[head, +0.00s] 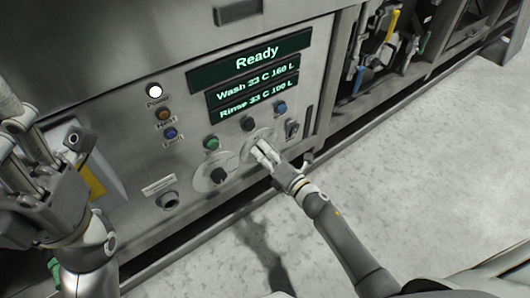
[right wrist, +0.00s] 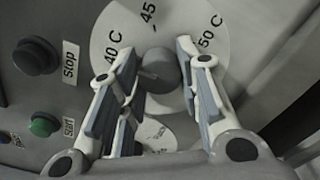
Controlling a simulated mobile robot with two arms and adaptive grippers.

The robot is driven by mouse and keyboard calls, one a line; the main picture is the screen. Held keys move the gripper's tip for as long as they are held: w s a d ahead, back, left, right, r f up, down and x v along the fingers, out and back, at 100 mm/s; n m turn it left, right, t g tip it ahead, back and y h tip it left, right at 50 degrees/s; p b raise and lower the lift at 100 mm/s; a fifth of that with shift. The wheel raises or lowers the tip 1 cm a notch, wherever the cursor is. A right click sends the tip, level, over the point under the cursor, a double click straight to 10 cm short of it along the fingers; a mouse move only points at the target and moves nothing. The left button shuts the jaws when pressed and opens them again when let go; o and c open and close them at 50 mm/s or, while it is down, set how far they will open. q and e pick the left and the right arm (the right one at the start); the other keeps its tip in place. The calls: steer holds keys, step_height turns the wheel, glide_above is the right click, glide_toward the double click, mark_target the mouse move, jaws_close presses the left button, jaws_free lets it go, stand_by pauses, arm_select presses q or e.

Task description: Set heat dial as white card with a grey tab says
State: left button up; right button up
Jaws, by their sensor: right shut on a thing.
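The heat dial, a pale round plate (right wrist: 115,22) marked 40 C, 45 and 50 C, fills the top of the right wrist view. Its dark grey knob (right wrist: 160,72) is between the fingers of my right gripper (right wrist: 156,62), which is shut on it. In the head view my right gripper (head: 263,154) covers much of that dial. The knob's pointer cannot be read clearly. My left gripper (head: 45,165) is at the left, its fingers spread and empty, in front of a pale sheet with a yellow band (head: 92,181). No grey-tabbed card can be made out.
The display (head: 252,60) reads Ready, Wash 33 C 160 L and Rinse 33 C 100 L. A second dial (head: 216,177) is just left of my right gripper. Stop (right wrist: 36,55) and start (right wrist: 44,124) buttons are nearby. Open floor (head: 430,160) lies to the right.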

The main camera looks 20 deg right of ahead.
steer(key=shift+f, duration=0.1)
steer(key=o, duration=1.1)
steer(key=shift+c, duration=0.2)
steer(key=v, duration=1.2)
steer(key=shift+s, duration=0.1)
